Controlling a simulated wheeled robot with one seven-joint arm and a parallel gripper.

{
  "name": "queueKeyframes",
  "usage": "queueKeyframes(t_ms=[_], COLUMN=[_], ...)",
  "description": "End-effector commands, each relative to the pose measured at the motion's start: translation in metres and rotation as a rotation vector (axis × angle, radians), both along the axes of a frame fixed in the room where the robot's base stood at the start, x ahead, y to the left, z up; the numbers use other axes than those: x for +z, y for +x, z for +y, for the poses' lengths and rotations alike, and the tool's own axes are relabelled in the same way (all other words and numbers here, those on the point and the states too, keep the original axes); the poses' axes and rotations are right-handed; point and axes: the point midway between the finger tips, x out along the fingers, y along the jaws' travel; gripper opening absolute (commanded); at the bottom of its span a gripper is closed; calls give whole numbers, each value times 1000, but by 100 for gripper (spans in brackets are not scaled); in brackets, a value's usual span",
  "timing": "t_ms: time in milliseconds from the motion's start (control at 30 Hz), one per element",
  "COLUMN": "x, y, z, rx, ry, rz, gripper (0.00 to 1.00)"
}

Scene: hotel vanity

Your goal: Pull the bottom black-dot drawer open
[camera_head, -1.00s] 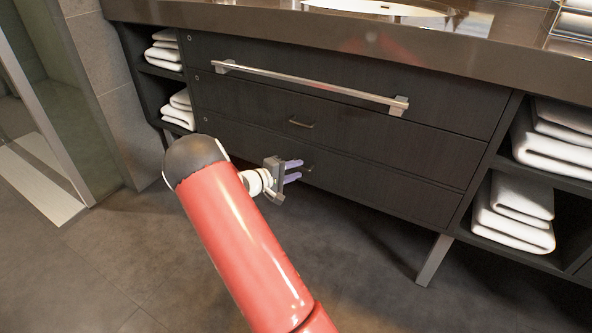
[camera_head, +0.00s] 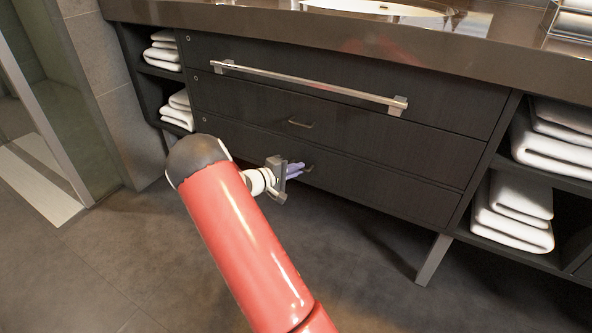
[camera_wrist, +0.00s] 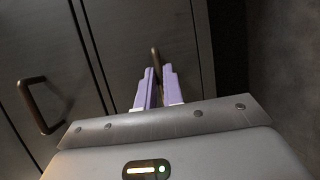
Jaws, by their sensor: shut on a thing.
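The bottom drawer (camera_head: 380,188) is the lowest dark wood front of the vanity and looks flush with the cabinet. Its small bronze handle (camera_head: 309,168) is at my fingertips. In the wrist view the same handle (camera_wrist: 155,58) stands between the tips of my two purple fingers. My gripper (camera_head: 297,170) is shut on this handle, and the fingers in the wrist view (camera_wrist: 158,80) are close together around it. The lower part of the handle is hidden by the fingers. I cannot make out a black dot on the drawer.
The middle drawer's handle (camera_head: 300,124) is just above; it shows at the left in the wrist view (camera_wrist: 38,105). A long towel bar (camera_head: 310,84) crosses the top front. Folded towels (camera_head: 515,210) fill side shelves. A metal leg (camera_head: 434,260) stands right. Floor in front is clear.

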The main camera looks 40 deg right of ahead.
Motion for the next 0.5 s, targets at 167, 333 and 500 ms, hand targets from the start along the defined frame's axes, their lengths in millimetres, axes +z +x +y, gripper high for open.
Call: queueKeyframes(t_ms=[167,333,500], x=[-1,-3,-3], y=[-4,-14,-30], z=[11,37,77], rx=[1,3,5], ry=[1,2,2], rz=[1,1,1], gripper=[0,0,0])
